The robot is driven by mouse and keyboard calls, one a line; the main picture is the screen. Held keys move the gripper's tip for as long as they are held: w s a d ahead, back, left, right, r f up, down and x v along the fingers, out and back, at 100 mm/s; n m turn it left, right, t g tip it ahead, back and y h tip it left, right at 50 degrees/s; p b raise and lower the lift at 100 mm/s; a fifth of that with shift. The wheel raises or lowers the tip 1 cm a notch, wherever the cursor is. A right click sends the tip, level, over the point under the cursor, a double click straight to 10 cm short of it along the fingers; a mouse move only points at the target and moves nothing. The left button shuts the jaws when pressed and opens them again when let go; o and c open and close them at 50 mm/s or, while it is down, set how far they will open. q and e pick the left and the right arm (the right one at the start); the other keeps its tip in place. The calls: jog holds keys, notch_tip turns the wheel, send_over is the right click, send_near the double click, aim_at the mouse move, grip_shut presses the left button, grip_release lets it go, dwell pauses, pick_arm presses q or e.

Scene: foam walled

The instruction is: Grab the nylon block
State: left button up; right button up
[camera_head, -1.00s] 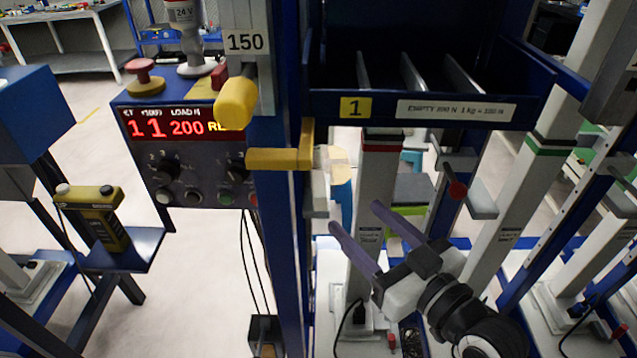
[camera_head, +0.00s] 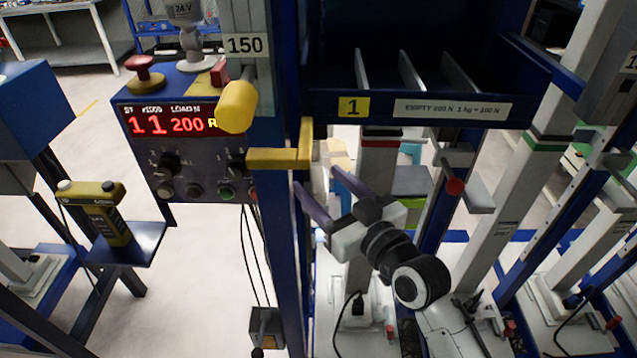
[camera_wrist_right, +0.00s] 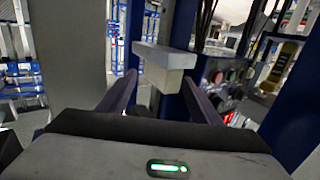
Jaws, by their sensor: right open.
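A pale block, likely the nylon block, shows in the wrist view (camera_wrist_right: 160,75) with a flat bar across its top, between and beyond my fingertips. Nothing is held. I cannot tell whether a finger touches the block. My left gripper is not in view.
The blue post (camera_head: 284,220) and yellow bracket (camera_head: 280,158) stand close at the gripper's left. A blue bin (camera_head: 430,105) hangs above. A control panel (camera_head: 185,150) with knobs is further left. Grey columns (camera_head: 510,200) stand at right.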

jog(key=shift+c, duration=0.4)
grip_shut()
jog(key=shift+a, duration=0.1)
